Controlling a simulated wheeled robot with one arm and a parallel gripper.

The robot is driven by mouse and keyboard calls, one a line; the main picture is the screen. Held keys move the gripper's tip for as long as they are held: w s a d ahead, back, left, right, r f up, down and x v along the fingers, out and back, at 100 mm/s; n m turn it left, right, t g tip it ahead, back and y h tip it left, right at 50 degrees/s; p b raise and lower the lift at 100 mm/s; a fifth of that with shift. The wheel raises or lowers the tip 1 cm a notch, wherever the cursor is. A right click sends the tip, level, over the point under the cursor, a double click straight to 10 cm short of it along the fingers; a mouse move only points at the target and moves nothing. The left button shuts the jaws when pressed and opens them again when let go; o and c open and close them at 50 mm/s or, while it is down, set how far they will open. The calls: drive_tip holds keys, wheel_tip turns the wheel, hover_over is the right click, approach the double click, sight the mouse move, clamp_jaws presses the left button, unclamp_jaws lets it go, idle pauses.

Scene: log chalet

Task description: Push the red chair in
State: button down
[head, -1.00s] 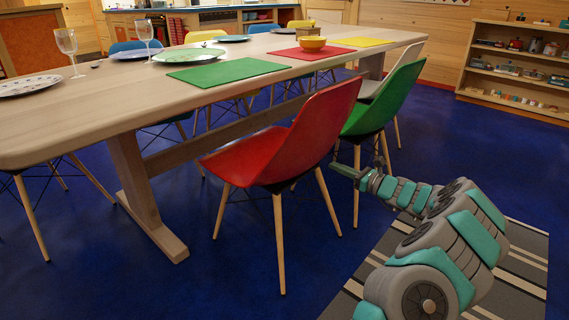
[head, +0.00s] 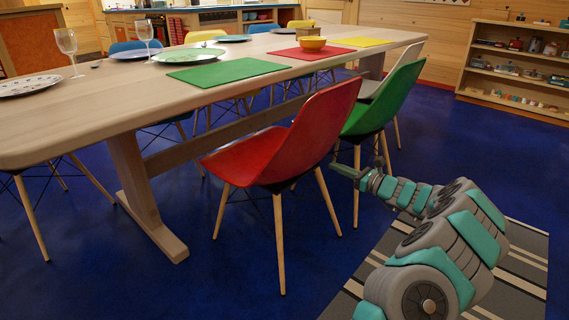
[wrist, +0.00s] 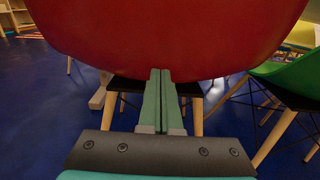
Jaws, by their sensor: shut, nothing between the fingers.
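The red chair (head: 285,143) stands upright on the blue floor at the near long side of the table (head: 70,118). Its seat front reaches toward the table edge and its back faces away from it. My gripper (head: 337,167) is just right of the red chair, low behind its back. In the wrist view the red chair's shell (wrist: 165,35) fills the top, with its wooden legs below. My gripper's green fingers (wrist: 161,72) are shut together with nothing between them. Their tips overlap the shell's lower edge; I cannot tell whether they touch it.
A green chair (head: 385,100) stands close to the right of the red one, with a white chair (head: 412,60) beyond. Plates, glasses and coloured mats lie on the table. A striped rug (head: 520,270) is at lower right. Open floor lies in front of the red chair's legs.

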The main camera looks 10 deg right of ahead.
sight(322, 161)
drive_tip(key=shift+b+x, duration=0.3)
drive_tip(key=shift+x, duration=6.85)
drive_tip(key=shift+w+a, duration=0.35)
drive_tip(key=shift+p+v, duration=0.75)
drive_tip(key=shift+v, duration=4.35)
